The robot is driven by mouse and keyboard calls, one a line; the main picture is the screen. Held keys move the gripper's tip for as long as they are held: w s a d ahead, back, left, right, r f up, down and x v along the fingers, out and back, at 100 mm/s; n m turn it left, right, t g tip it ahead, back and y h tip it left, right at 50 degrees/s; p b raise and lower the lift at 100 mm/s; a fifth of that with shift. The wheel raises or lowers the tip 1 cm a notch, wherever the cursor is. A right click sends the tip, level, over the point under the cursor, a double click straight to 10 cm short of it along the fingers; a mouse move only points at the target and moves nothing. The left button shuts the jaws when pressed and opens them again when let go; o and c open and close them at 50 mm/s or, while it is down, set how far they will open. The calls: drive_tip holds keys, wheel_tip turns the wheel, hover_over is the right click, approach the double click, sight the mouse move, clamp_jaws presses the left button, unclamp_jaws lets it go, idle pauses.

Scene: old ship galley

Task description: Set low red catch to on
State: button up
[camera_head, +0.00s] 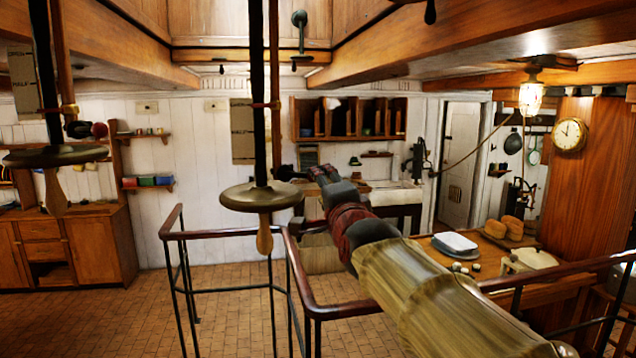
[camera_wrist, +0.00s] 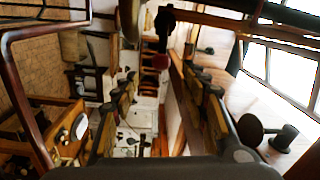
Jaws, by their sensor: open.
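A catch with a red ball knob (camera_wrist: 160,62) on a dark bracket (camera_wrist: 165,20) shows in the wrist view, just beyond my fingertips. In the head view a dark catch (camera_head: 287,173) sits low on the right hanging pole (camera_head: 259,100), above its bronze disc (camera_head: 260,196); its knob is not clear there. My gripper (camera_head: 308,172) is beside this catch, at its right. In the wrist view my gripper (camera_wrist: 160,82) is open, fingers apart, with no visible contact with the knob. Another red-knobbed catch (camera_head: 99,129) sits on the left pole. On or off cannot be read.
A dark red handrail (camera_head: 330,312) runs below my arm. A counter with bread (camera_head: 510,228) and a white dish (camera_head: 455,242) is at the right. A label plate (camera_head: 242,130) hangs behind the right pole. Open tiled floor (camera_head: 120,310) lies at the left.

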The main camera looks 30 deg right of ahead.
drive_tip(key=shift+v, duration=1.2)
drive_tip(key=s+a+f+n+g+y, duration=0.1)
drive_tip(key=f+n+g, duration=0.15)
drive_tip(key=f, duration=0.35)
drive_tip(key=s+a+f+n+g+y+b, duration=0.1)
drive_tip(key=s+f+n, duration=0.15)
drive_tip(key=f, duration=0.35)
drive_tip(key=s+a+f+n+g, duration=0.1)
drive_tip(key=f+n+g, duration=0.1)
drive_tip(key=f+n, duration=0.35)
drive_tip(key=s+a+f+n+g+y+b, duration=0.1)
drive_tip(key=s+a+f+n+g+b, duration=0.1)
drive_tip(key=s+f, duration=0.5)
drive_tip(key=s+a+f+n+g+y+b, duration=0.1)
drive_tip(key=s+a+f+b, duration=0.4)
drive_tip(key=f, duration=1)
drive_tip(key=s+a+f+n+g+b, duration=0.3)
drive_tip(key=s+f+b, duration=0.4)
drive_tip(key=s+f, duration=0.3)
drive_tip(key=shift+a+f+n+g+y, duration=0.5)
drive_tip(key=shift+f+n, duration=0.4)
drive_tip(key=shift+n, duration=0.35)
